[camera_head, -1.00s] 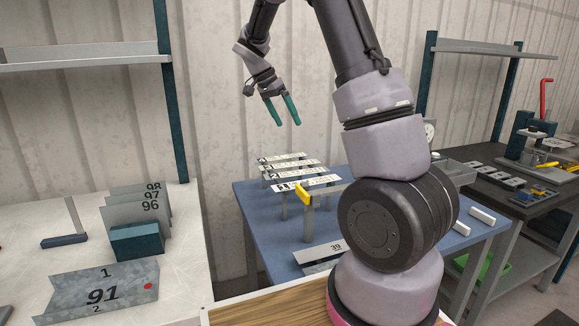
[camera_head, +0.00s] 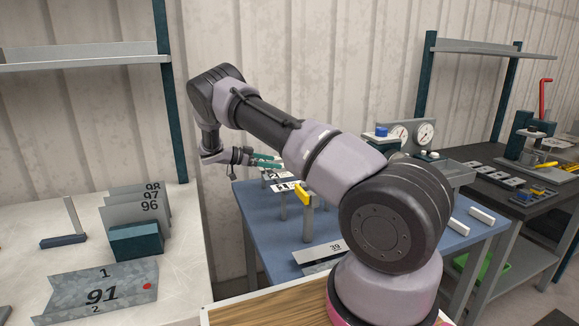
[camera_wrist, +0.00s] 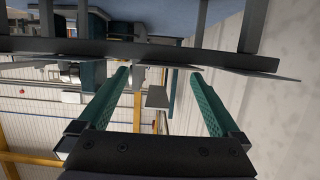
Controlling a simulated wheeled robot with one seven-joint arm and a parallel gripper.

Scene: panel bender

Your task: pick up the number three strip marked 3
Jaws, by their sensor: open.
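Several white marked strips (camera_head: 288,187) lie on raised stands at the back left of the blue table (camera_head: 262,226). My arm hides much of the row. My gripper (camera_head: 279,161) is open, with its green fingers level and pointing right at the row's far end. In the wrist view, my gripper (camera_wrist: 160,76) has nothing between its fingers. A dark rail (camera_wrist: 150,50) and thin strip edges cross just beyond the fingertips. I cannot tell whether they touch.
A yellow clamp-like part (camera_head: 304,194) stands at the row's front. Gauges (camera_head: 410,134) stand behind my arm. The left bench holds a plate marked 91 (camera_head: 103,292). The corrugated wall (camera_head: 220,40) is close behind.

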